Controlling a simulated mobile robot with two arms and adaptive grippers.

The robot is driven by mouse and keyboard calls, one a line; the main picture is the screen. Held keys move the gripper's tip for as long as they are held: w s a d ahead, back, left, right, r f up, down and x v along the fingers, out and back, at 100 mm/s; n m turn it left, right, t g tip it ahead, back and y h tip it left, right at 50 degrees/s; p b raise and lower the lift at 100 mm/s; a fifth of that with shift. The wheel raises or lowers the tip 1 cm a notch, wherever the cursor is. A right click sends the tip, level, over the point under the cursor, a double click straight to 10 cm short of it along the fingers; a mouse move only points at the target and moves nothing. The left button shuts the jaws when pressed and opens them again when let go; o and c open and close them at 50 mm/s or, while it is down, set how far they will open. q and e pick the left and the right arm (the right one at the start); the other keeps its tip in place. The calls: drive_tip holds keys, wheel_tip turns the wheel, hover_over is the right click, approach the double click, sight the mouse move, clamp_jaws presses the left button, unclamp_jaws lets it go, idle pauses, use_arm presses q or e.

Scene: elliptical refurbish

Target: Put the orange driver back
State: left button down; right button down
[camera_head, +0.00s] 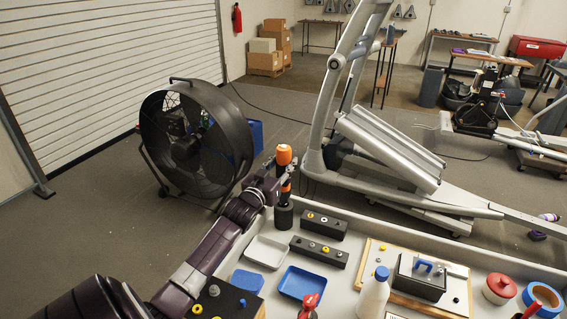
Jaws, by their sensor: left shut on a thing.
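The orange driver (284,155) stands upright at the far left corner of the workbench, with an orange top and a black and orange lower part. My left gripper (279,171) is shut on it, just below the orange top. A black cylindrical holder (283,217) is directly under the driver. The driver's lower end appears to meet the holder's top, but I cannot tell how far it sits inside. My right gripper is not in view.
The bench holds a white tray (267,251), a blue tray (301,284), black blocks (325,224), a white bottle (373,296) and a red pot (499,288). A large fan (190,140) stands behind left; an elliptical machine (390,150) stands behind the bench.

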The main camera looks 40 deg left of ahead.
use_arm(q)
drive_tip(key=shift+f+b, duration=0.8)
drive_tip(key=shift+f, duration=0.55)
drive_tip(key=shift+f, duration=0.35)
drive_tip(key=c, duration=1.3)
unclamp_jaws()
drive_tip(key=shift+f, duration=0.25)
drive_tip(key=v, duration=1.2)
drive_tip(key=shift+r, duration=0.3)
drive_tip(key=shift+f, duration=0.1)
